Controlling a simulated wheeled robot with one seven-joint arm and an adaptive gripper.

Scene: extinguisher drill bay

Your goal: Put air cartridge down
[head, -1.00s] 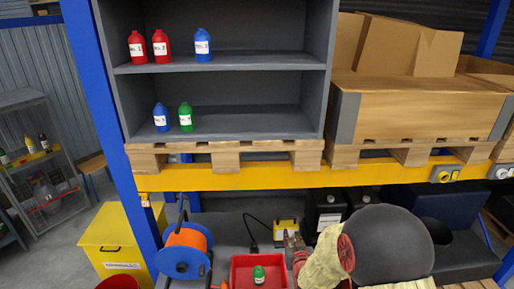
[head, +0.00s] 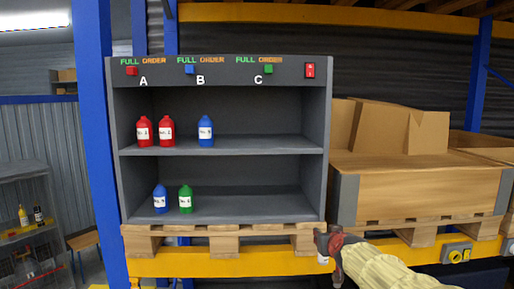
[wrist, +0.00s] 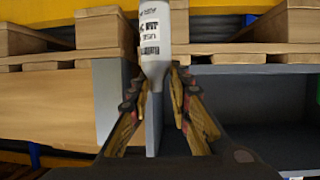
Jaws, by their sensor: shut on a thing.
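In the wrist view, my gripper (wrist: 157,84) is shut on the narrow end of a pale grey cartridge (wrist: 152,35) with black print on a white label. Part of the cartridge is cut off by the top edge of that view. In the head view, my gripper (head: 328,244) is in front of the pallet at the lower right corner of the grey cabinet (head: 322,130). Only a small pale bit of the held cartridge (head: 323,259) shows there. The cartridge appears held in the air, touching no shelf that I can see.
Two red bottles (head: 155,131) and a blue bottle (head: 205,132) stand on the upper shelf. A blue bottle (head: 160,199) and a green bottle (head: 185,199) stand on the lower shelf. Both shelves are clear on the right. A wooden crate (head: 420,195) stands right of the cabinet.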

